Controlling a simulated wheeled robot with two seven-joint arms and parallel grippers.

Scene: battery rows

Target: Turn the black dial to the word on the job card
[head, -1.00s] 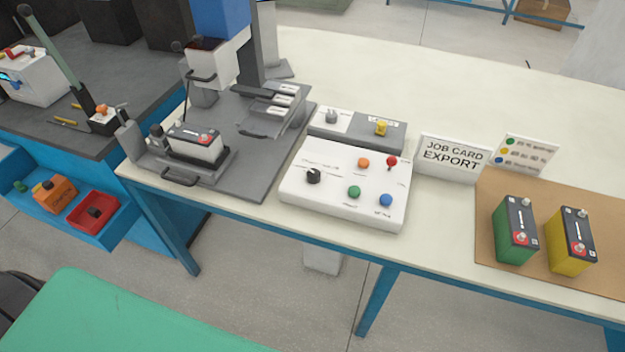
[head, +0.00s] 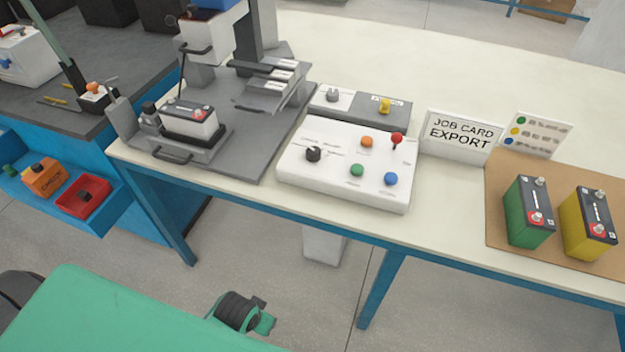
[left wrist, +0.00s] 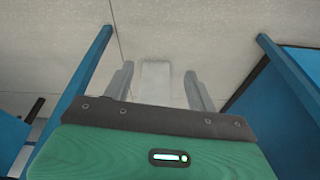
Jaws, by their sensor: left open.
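The black dial (head: 313,154) sits on the left part of a white control panel (head: 341,190) in the head view. The small words around it are too small to read, and I cannot tell which one it points at. The job card (head: 461,137) stands behind and right of the panel and reads EXPORT. My left gripper (left wrist: 159,70) is open and empty in the left wrist view, its two grey fingers apart over the floor and table legs. The dial is not in that view. My right gripper is not in view.
The panel also carries orange (head: 367,142), green (head: 357,171) and blue (head: 391,179) buttons and a red-topped lever (head: 397,139). A grey box (head: 366,110) with a yellow switch stands behind. A press fixture with a battery (head: 190,121) is left; green (head: 528,212) and yellow (head: 589,222) batteries are right.

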